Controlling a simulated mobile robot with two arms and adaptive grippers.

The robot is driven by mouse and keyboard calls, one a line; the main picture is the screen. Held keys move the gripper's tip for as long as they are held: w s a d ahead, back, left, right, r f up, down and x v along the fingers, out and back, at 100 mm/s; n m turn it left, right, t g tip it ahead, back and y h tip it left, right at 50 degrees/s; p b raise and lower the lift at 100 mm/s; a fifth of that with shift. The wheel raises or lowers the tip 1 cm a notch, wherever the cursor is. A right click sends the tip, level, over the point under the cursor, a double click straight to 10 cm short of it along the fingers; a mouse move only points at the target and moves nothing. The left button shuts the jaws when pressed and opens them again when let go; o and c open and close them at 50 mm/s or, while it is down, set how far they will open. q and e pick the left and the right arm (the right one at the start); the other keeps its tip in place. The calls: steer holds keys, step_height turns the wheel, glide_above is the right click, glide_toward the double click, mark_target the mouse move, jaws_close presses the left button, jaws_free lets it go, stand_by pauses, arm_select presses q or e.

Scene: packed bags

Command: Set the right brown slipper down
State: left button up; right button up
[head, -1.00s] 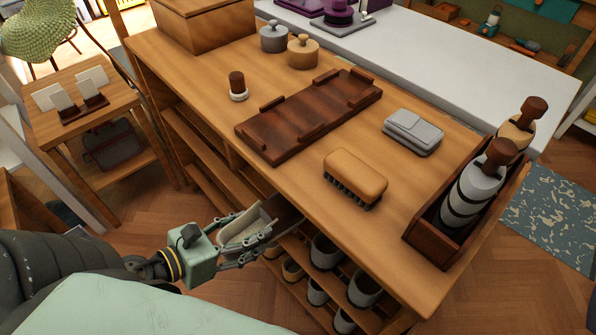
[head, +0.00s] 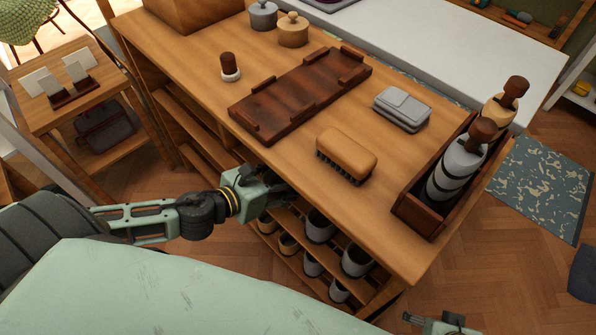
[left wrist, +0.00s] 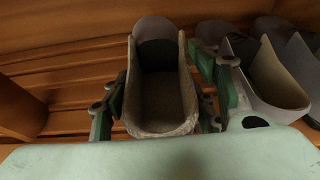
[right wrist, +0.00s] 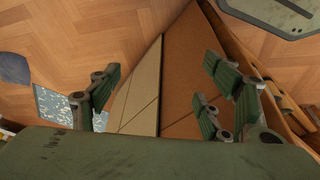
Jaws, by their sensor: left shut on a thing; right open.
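The brown slipper (left wrist: 160,88) is between the fingers of my left gripper (left wrist: 162,80) in the left wrist view. Its open heel end faces the camera and its darker toe points into the shelf. It is over the wooden slats (left wrist: 70,88); whether its sole touches them I cannot tell. In the head view my left gripper (head: 277,190) reaches under the counter edge, and the slipper is hidden there. My right gripper (right wrist: 163,90) is open and empty in the right wrist view; part of it shows at the bottom of the head view (head: 442,323).
Grey-and-beige footwear (left wrist: 275,78) stands close right of my left gripper. A wooden post (left wrist: 18,105) is at the left. More footwear (head: 320,226) fills the shelves. The counter (head: 400,215) above carries a brush (head: 346,153), a dark tray (head: 290,98) and a bottle box (head: 425,217).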

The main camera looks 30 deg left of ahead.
arm_select(q)
steer(key=w, duration=0.1)
steer(key=w+d, duration=0.1)
steer(key=w, duration=0.1)
steer(key=shift+w+d+r, duration=0.1)
steer(key=shift+w+r, duration=0.05)
steer(key=shift+w, duration=0.1)
steer(key=shift+w+d, duration=0.15)
steer(key=shift+w, duration=0.15)
steer(key=shift+f, duration=0.35)
step_height(320, 180, down, 3)
steer(key=shift+b, duration=0.75)
arm_select(e)
steer(key=v, duration=0.5)
steer(key=shift+w+r, duration=0.15)
steer(key=shift+r, duration=0.05)
arm_select(q)
steer(key=shift+f, duration=0.1)
steer(key=o, duration=1.6)
